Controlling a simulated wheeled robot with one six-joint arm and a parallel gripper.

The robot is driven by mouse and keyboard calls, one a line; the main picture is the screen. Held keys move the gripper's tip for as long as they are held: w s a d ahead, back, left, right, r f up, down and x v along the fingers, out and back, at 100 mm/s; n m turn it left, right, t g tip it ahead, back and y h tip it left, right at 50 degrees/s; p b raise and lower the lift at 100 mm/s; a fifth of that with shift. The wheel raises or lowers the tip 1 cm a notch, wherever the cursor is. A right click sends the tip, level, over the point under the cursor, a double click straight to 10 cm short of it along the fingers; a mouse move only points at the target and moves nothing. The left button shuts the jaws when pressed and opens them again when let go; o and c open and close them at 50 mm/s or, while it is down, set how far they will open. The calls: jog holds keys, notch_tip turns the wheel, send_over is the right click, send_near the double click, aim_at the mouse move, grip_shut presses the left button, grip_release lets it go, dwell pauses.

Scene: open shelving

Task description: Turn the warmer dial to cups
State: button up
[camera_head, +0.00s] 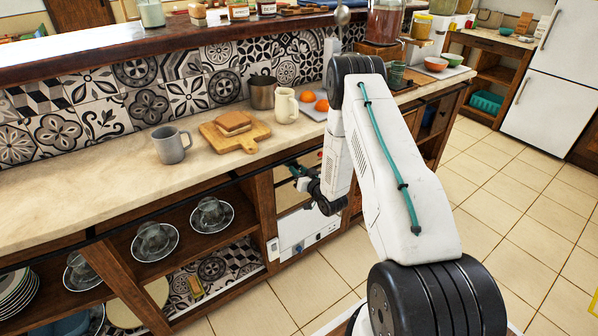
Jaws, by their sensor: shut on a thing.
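The warmer (296,227) is a white appliance with a darker upper front, set into the wooden counter unit below the worktop. Its white lower panel carries small controls, with a small dark round one (299,248) near the middle. Any labels are too small to read. My gripper (296,177) is at the upper part of the warmer's front, above that panel. It is shut on a part of the warmer's front, small and partly hidden by the gripper and wrist. I cannot tell whether this part is the dial.
Above on the worktop (60,203) stand a grey mug (171,146), a board (251,138) with a sandwich, and a cream jug (285,105). Open shelves to the left hold glass cups on saucers (211,224). Tiled floor (345,262) in front of the counter is clear.

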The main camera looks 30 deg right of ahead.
jog(key=o, duration=1)
jog(key=shift+c, duration=0.2)
jog(key=shift+s, duration=0.1)
jog(key=s, duration=0.7)
jog(key=shift+s+r, duration=0.15)
jog(key=shift+s, duration=0.2)
jog(key=shift+a, duration=0.1)
